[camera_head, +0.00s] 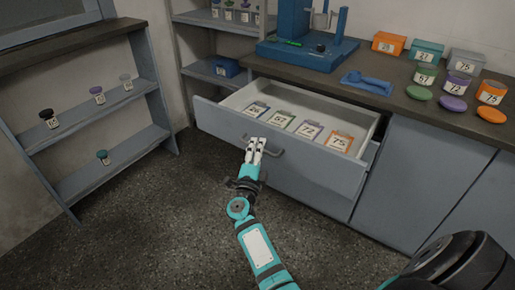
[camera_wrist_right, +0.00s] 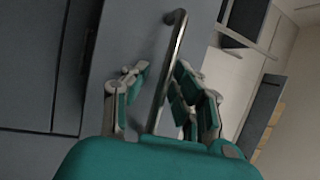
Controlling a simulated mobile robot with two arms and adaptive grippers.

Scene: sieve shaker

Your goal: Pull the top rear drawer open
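The top drawer (camera_head: 315,169) in the grey counter is pulled out. My right gripper (camera_head: 256,142) is at this handle in the head view. In the wrist view the handle bar (camera_wrist_right: 172,60) runs between the two fingers of my right gripper (camera_wrist_right: 160,90). The fingers are spread, with a gap visible beside the bar, so the gripper looks open around it. My left gripper does not show.
On the counter (camera_head: 395,80) stand a blue shaker stand (camera_head: 308,50), a blue scoop (camera_head: 367,82) and several numbered containers with coloured lids. A shelf (camera_head: 90,120) with small jars stands at left. The floor (camera_head: 150,220) in front is clear.

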